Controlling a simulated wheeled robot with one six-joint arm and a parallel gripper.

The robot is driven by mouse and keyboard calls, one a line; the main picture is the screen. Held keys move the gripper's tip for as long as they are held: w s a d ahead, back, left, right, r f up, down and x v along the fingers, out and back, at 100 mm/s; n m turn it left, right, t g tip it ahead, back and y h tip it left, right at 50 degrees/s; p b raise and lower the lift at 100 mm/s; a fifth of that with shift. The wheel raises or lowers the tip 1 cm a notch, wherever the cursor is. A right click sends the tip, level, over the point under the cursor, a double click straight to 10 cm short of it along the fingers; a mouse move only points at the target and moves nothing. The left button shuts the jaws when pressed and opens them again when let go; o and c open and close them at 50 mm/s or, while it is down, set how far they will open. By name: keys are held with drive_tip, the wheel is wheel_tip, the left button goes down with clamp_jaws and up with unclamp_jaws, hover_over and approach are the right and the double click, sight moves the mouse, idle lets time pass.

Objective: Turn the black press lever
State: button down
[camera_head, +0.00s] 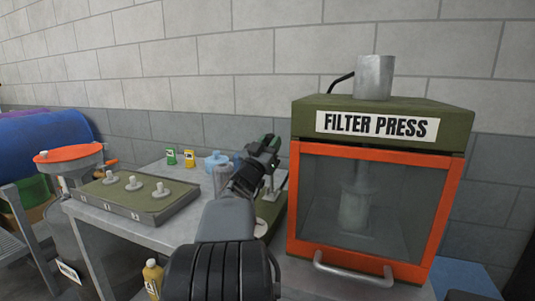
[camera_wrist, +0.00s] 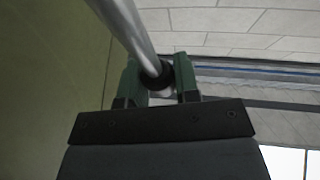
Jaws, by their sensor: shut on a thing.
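My gripper (camera_head: 266,146), with dark green fingers, is just left of the filter press (camera_head: 379,126), an olive-topped box with an orange-framed clear front. In the wrist view, my gripper (camera_wrist: 160,78) is shut around the black end of a silver rod (camera_wrist: 128,28), which appears to be the press lever (camera_wrist: 155,80). The rod runs up and left out of the picture. In the head view my arm and gripper hide the lever's end.
An olive tray (camera_head: 137,195) with several pale knobs is on the metal table (camera_head: 110,222). A blue-lidded jar (camera_head: 217,168) and green and yellow cans (camera_head: 189,158) stand behind. The press handle (camera_head: 352,277) juts forward. An orange-topped funnel (camera_head: 68,153) stands at left.

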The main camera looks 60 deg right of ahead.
drive_tip(key=shift+a+f, duration=0.1)
drive_tip(key=shift+a, duration=0.1)
idle(0.3)
drive_tip(key=c, duration=0.8)
unclamp_jaws()
drive_tip(key=shift+c, duration=0.2)
drive_tip(key=s+v, duration=0.1)
drive_tip(key=v, duration=0.6)
drive_tip(key=shift+w+a+b, duration=0.2)
drive_tip(key=shift+w+b, duration=0.2)
drive_tip(key=shift+w, duration=0.1)
drive_tip(key=shift+f, duration=0.1)
